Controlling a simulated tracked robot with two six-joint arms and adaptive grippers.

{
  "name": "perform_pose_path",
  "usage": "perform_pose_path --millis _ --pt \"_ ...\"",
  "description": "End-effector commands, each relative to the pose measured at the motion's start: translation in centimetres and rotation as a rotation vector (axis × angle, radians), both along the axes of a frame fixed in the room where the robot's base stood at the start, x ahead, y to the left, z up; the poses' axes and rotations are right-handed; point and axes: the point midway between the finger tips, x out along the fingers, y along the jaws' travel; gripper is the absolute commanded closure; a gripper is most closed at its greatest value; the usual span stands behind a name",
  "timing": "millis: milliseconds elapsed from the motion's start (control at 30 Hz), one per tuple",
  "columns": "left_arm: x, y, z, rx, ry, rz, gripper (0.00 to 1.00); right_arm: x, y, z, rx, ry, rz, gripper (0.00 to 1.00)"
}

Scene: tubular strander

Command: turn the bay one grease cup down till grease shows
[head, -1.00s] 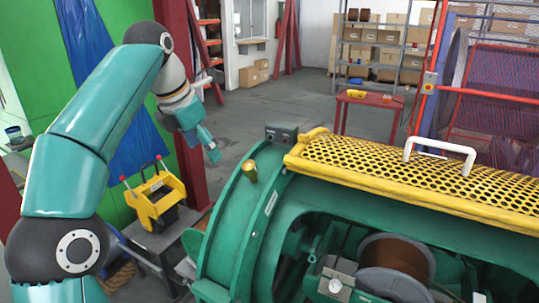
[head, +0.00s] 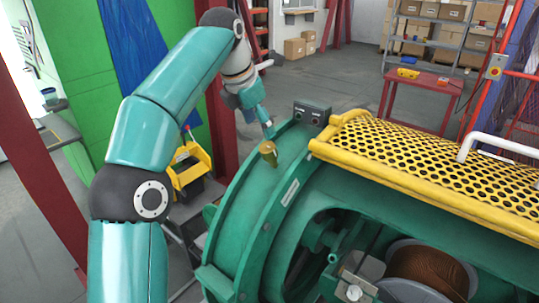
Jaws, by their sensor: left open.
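The brass grease cup (head: 268,152) stands on top of the green curved bearing housing (head: 262,200) of the strander. No grease is visible on it at this size. My left arm comes in from the left and reaches over towards the housing. My left gripper (head: 266,124) is open, just above and behind the cup in the picture, with its fingers pointing down. I cannot tell whether a fingertip touches the cup. My right gripper is not in view.
A grey switch box (head: 312,113) sits just right of the cup. A yellow perforated guard (head: 430,165) with a white handle (head: 490,145) covers the machine to the right. A wire bobbin (head: 425,272) sits below. A red table (head: 425,88) stands behind on open floor.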

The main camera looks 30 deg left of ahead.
Motion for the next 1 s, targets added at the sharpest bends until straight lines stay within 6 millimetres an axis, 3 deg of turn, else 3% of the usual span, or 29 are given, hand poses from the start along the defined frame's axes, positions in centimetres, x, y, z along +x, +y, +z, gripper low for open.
perform_pose_path --millis 33,200,400,600,900,1000 --pt "0.4 -0.1 -1.5 0.0 0.003 -0.001 0.33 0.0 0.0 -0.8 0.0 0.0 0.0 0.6" --pt "1.9 -0.2 -4.8 -0.001 0.004 -0.003 0.33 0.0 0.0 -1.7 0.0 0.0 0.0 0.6" --pt "3.2 -0.4 -7.6 0.0 0.002 -0.003 0.33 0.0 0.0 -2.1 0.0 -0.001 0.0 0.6" --pt "3.8 -0.4 -8.9 0.0 0.0 -0.003 0.33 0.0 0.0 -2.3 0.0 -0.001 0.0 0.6" --pt "4.0 -0.4 -9.0 0.0 -0.001 -0.003 0.33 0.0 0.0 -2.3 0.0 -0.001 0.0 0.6" --pt "4.0 -0.4 -9.0 0.0 -0.001 -0.003 0.46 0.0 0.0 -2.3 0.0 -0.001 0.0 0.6"
